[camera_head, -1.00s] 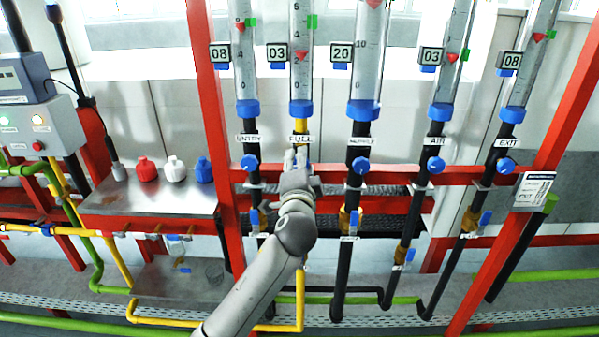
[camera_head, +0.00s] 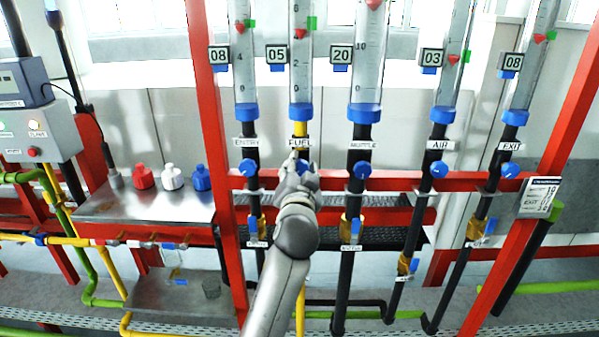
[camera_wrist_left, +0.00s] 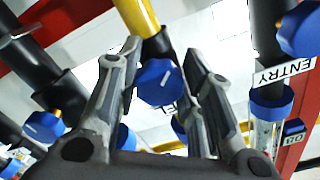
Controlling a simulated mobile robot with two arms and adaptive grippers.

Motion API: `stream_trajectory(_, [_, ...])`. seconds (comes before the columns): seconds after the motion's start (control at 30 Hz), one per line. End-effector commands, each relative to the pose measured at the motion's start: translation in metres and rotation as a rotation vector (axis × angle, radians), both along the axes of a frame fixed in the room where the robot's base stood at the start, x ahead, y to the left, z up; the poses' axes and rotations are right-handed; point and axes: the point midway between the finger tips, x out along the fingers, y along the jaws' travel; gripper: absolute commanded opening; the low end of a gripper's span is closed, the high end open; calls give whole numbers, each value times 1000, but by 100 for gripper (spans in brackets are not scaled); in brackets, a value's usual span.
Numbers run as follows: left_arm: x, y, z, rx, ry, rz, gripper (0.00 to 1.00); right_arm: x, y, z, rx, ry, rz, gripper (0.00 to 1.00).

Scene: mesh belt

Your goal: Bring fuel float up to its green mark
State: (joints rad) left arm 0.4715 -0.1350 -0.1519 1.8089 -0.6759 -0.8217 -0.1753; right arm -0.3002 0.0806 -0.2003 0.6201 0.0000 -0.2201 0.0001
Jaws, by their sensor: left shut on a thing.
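The fuel tube (camera_head: 301,70) is a clear column with a blue collar above the FUEL label (camera_head: 299,143). Its red float (camera_head: 300,33) sits a little below the green mark (camera_head: 312,22). The display beside the tube (camera_head: 277,55) reads 05. My left gripper (camera_head: 300,160) is at the fuel valve below the label and hides its knob in the head view. In the left wrist view, the blue fuel knob (camera_wrist_left: 158,84) sits between the fingers of my left gripper (camera_wrist_left: 165,62), which is shut on it. My right gripper is not in view.
Neighbouring tubes carry blue knobs, such as the ENTRY knob (camera_head: 248,167) and the MUFFLE knob (camera_head: 360,169), close on either side. Red frame posts (camera_head: 211,130) stand left and right. A metal shelf (camera_head: 140,212) with red, white and blue bottles is at the left.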

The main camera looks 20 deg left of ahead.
Motion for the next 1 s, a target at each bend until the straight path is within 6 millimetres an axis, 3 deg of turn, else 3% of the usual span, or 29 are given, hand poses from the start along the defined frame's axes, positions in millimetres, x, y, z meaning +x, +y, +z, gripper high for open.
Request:
stream_trajectory(0.47, [0, -1, -3, -14, 4, 0, 11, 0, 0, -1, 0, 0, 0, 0])
stream_trajectory(0.5, [0, -1, -3, -13, 4, 0, 39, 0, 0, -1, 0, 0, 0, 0])
stream_trajectory(0.63, [0, 0, -3, -12, 2, 0, 56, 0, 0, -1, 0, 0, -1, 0])
stream_trajectory(1.0, [0, 0, 3, -12, -3, 0, 57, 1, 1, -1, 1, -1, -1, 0])
